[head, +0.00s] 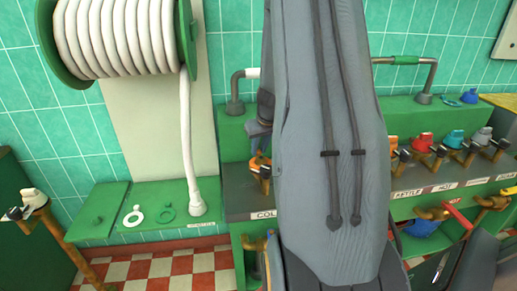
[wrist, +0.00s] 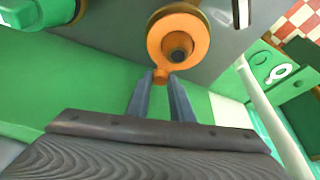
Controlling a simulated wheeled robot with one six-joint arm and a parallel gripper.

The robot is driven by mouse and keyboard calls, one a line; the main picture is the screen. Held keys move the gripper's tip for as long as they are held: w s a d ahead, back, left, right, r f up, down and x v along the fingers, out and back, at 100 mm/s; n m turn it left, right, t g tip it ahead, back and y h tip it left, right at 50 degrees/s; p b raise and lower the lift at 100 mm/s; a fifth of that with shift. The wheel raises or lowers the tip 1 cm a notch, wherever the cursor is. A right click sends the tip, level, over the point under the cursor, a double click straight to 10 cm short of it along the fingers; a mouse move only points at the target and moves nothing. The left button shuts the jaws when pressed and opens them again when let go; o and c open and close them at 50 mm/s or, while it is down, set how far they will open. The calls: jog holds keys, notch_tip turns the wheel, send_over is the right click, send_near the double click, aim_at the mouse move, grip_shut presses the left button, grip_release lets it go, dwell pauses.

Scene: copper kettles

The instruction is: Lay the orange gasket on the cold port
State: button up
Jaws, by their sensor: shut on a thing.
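The orange gasket (wrist: 158,40) is a flat ring with a small tab, in the wrist view at the top centre. My gripper (wrist: 160,77) has both fingertips closed on the tab, with the ring reaching out beyond them.
A hose reel (head: 120,40) hangs at the left. A green ledge (head: 150,205) below it holds a white ring (head: 134,217) and a green ring (head: 166,214). Several coloured taps, including a red one (head: 422,141), stand along the bench at the right. A bent pipe rail (head: 405,60) rises behind them.

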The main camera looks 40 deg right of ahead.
jog(key=shift+f+b, duration=0.45)
jog(key=shift+b, duration=0.15)
jog(key=o, duration=1.1)
jog(key=shift+c, duration=0.2)
jog(key=d+v, duration=0.1)
jog(key=v, duration=0.6)
jog(key=shift+a+r+b, duration=0.3)
jog(key=shift+a+r, duration=0.1)
jog(key=shift+a, duration=0.1)
jog(key=shift+s, duration=0.1)
jog(key=s+a+f+n+g+y, duration=0.1)
jog(key=s+a, duration=0.1)
jog(key=a, duration=0.9)
jog(key=s+a+f+n+g+y, duration=0.1)
jog(key=s+a, duration=0.1)
jog(key=a, duration=0.9)
jog(key=s+a+f+n+g, duration=0.1)
jog(key=s+a, duration=1)
jog(key=shift+s+a+g+h, duration=0.2)
jog(key=shift+g+h, duration=0.1)
jog(key=shift+g, duration=0.1)
